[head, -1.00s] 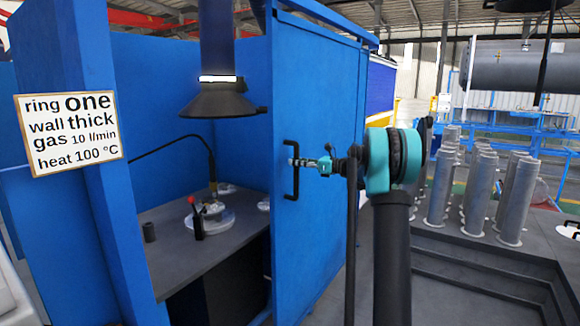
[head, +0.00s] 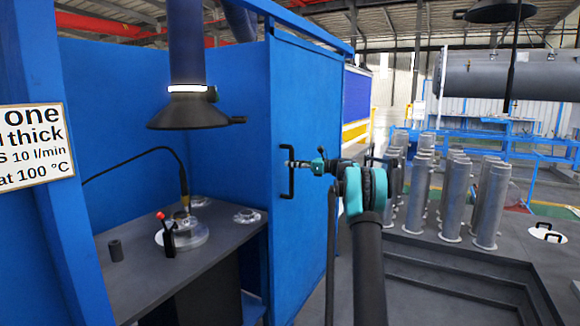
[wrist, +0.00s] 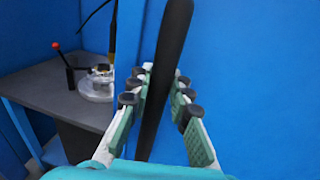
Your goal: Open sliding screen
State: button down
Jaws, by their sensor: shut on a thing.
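The blue sliding screen (head: 312,110) stands at the right side of a blue booth, with an opening to its left. A black bar handle (head: 287,181) is fixed upright near the screen's left edge. My gripper (head: 295,164) is at the handle's upper half in the head view. In the wrist view my gripper (wrist: 160,95) has its green-padded fingers on both sides of the black handle (wrist: 166,70), shut on it. Where the pads touch the handle is partly hidden.
Inside the booth is a grey bench (head: 190,262) with a round metal fixture (head: 186,232) and a dark hood (head: 195,108) above. A sign (head: 33,145) hangs at left. Several grey flanged cylinders (head: 490,205) stand on a stepped platform (head: 450,262) at right.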

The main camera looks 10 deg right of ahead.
jog(key=c, duration=1.4)
grip_release()
jog(key=shift+o, duration=0.2)
jog(key=v, duration=1.2)
